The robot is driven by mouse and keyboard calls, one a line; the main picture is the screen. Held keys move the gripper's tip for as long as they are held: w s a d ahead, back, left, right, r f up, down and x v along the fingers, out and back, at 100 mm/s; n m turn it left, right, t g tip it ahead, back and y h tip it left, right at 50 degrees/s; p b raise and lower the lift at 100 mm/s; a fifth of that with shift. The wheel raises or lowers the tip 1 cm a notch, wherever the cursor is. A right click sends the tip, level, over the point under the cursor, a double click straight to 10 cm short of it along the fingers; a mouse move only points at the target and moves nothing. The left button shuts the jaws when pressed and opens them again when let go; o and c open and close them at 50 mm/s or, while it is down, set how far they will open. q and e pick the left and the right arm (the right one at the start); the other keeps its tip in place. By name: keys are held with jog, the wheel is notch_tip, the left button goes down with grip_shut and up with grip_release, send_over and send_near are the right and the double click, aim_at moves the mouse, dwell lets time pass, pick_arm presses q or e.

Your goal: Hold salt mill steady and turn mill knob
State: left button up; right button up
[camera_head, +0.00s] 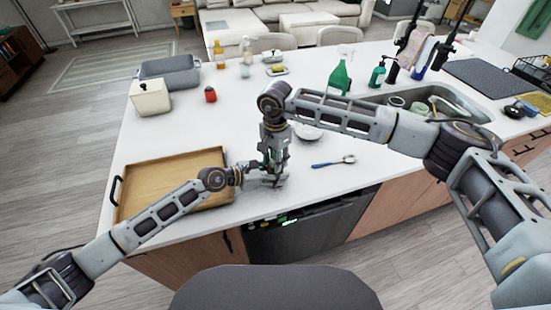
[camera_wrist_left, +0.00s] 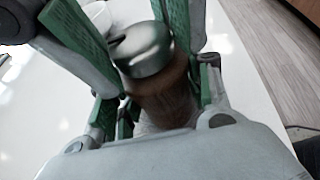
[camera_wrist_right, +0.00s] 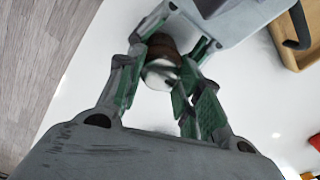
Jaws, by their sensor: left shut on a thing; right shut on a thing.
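The salt mill has a brown wooden body (camera_wrist_left: 165,98) and a silver metal knob (camera_wrist_left: 143,50) on top. My left gripper (camera_wrist_left: 150,75) is shut around the brown body from the side, with its green-padded fingers on both sides. My right gripper (camera_wrist_right: 170,78) comes down from above and is shut on the silver knob, which shows between its fingers in the right wrist view (camera_wrist_right: 160,72). In the head view both grippers meet at the counter's near edge, the left (camera_head: 250,172) and the right (camera_head: 272,165), and they mostly hide the mill.
A wooden tray (camera_head: 150,178) lies left of the grippers, partly under my left arm. A spoon with a blue handle (camera_head: 333,162) lies to the right, and a white dish (camera_head: 309,133) stands behind. A sink (camera_head: 455,108) is farther right.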

jog(key=shift+m, duration=1.5)
jog(key=o, duration=0.7)
jog(key=shift+o, duration=0.2)
jog(key=shift+r, duration=0.1)
notch_tip(320, 180, up, 12)
pick_arm(q)
jog(key=o, duration=1.2)
